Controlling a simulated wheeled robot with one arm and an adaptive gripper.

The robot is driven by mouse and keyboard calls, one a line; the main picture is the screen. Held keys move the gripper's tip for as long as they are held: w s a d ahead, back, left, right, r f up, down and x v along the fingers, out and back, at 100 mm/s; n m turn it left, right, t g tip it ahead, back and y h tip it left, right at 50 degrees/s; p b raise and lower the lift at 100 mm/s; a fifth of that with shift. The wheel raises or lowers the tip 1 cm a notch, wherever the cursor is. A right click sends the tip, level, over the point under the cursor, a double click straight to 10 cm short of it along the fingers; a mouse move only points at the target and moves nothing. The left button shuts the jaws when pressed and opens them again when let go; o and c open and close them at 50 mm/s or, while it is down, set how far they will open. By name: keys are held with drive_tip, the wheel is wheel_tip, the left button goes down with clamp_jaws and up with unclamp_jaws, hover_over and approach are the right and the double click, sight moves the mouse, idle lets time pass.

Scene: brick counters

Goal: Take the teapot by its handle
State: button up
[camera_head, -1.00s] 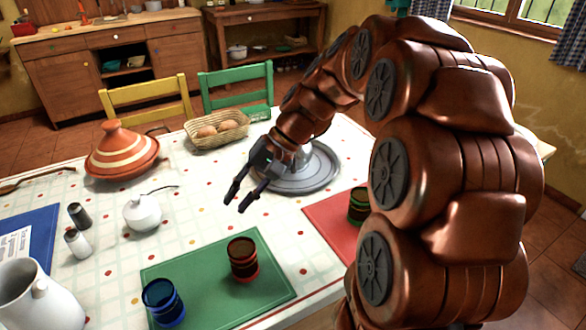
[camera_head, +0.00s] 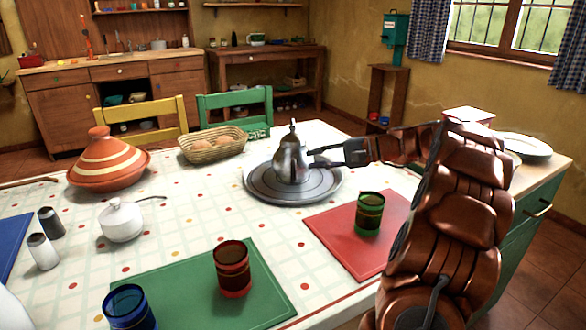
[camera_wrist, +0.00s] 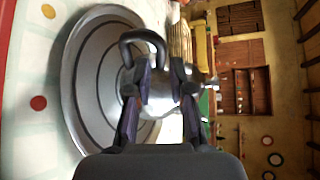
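The silver teapot (camera_head: 289,164) stands upright on a round grey metal tray (camera_head: 262,188) on the table. My gripper (camera_head: 314,158) is at the teapot's right side, level with its body, its fingers pointing left toward it. In the wrist view the dark curved handle (camera_wrist: 143,35) arches at the tips of my gripper (camera_wrist: 160,64), with one end passing between the two fingers. The fingers stand apart with a gap between them. Whether either finger touches the handle cannot be told. In the head view the handle is mostly hidden by the fingers.
A red mat (camera_head: 345,250) with a green cup (camera_head: 368,214) lies in front of my arm. A green mat (camera_head: 190,292) holds a red cup (camera_head: 231,268) and a blue cup (camera_head: 128,308). A bread basket (camera_head: 190,153) and a tagine (camera_head: 108,163) stand left of the tray.

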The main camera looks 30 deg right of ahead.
sight(293, 159)
drive_tip(key=shift+b+x, duration=0.75)
drive_tip(key=shift+x, duration=2.5)
clamp_jaws()
drive_tip(key=shift+r, duration=0.1)
